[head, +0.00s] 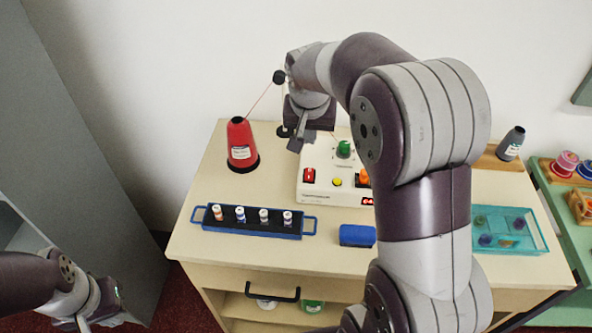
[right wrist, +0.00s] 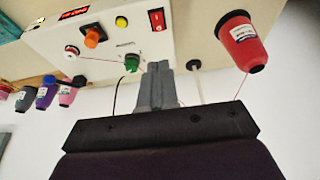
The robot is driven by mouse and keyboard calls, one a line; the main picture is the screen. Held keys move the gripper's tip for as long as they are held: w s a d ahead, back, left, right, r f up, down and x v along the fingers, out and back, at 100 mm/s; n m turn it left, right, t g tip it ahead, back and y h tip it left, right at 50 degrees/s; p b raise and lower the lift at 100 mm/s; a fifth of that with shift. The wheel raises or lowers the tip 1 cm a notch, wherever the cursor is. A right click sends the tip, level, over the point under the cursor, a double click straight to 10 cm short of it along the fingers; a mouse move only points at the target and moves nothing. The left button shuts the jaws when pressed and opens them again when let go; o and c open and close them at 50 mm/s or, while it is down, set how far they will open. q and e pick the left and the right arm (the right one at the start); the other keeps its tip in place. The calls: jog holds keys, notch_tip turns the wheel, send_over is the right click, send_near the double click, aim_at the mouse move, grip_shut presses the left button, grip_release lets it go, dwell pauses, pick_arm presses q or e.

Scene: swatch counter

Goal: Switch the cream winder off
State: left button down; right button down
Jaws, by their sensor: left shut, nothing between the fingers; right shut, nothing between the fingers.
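The cream winder (head: 322,193) stands on the counter, partly hidden by my right arm. Its front has a red rocker switch (head: 309,175), a yellow button (head: 337,182), an orange control (head: 364,178) and a red display (head: 368,201). A green knob (head: 344,148) sits higher up. The switch also shows in the right wrist view (right wrist: 156,20), with light marks on it. My right gripper (head: 295,145) is shut and empty near the winder's back left, behind the switch. In the right wrist view its fingers (right wrist: 160,68) appear beside the green knob. My left gripper (head: 85,321) is shut, low at the left, away from the counter.
A red thread cone (head: 240,150) stands left of the winder, its thread rising to a black guide (head: 279,77). In front are a blue rack (head: 255,232) of small spools and a blue block (head: 357,236). A teal tray (head: 535,237) lies at right.

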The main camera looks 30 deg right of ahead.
jog(key=p, duration=0.1)
send_near(309, 170)
jog(key=x, duration=0.6)
jog(key=shift+d+f, duration=0.15)
jog(key=shift+f, duration=0.15)
